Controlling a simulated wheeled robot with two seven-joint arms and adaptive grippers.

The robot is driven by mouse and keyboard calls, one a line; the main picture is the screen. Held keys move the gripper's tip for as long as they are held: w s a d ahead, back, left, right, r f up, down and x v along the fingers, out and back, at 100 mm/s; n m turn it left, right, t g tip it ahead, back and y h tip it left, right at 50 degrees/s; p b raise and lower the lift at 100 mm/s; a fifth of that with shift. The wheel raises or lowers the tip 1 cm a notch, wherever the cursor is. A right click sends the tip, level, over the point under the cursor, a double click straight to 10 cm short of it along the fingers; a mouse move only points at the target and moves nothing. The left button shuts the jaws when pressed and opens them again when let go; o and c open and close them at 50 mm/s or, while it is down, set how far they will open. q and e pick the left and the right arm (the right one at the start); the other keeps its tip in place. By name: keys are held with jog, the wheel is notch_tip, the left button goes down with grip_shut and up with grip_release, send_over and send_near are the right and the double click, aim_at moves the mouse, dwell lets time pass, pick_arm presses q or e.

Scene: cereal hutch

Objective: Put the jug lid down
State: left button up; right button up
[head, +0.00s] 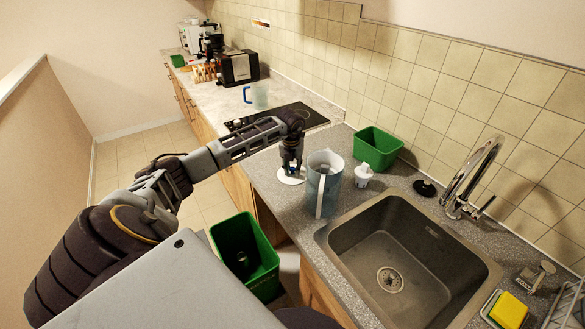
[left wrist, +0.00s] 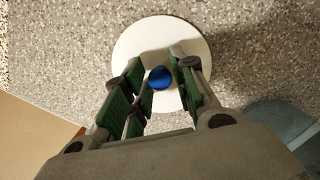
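The jug lid (head: 290,178) is a round white disc with a small blue knob; it also shows in the left wrist view (left wrist: 125,52). My left gripper (head: 291,163) points straight down over it. In the left wrist view its green-padded fingers (left wrist: 162,85) stand close on both sides of the knob and look shut on it. The disc is level, at or just above the counter; I cannot tell whether it touches. A blue-grey jug (head: 322,190) with a pale handle stands just right of the lid. My right gripper is not in view.
The grey speckled counter (head: 262,170) has its front edge left of the lid. A white item (head: 363,174), a green box (head: 377,148) and the sink (head: 395,262) are to the right. A green bin (head: 245,255) stands below; a blue-handled jug (head: 259,95) is farther back.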

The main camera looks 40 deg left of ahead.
aim_at(291, 177)
pick_arm(q)
jog(key=shift+o, duration=0.7)
jog(key=shift+r, duration=0.1)
notch_tip(291, 177, up, 12)
jog(key=s+b, duration=0.1)
jog(key=shift+s+d+b, duration=0.3)
jog(key=shift+d+b, duration=0.1)
dwell(0.8)
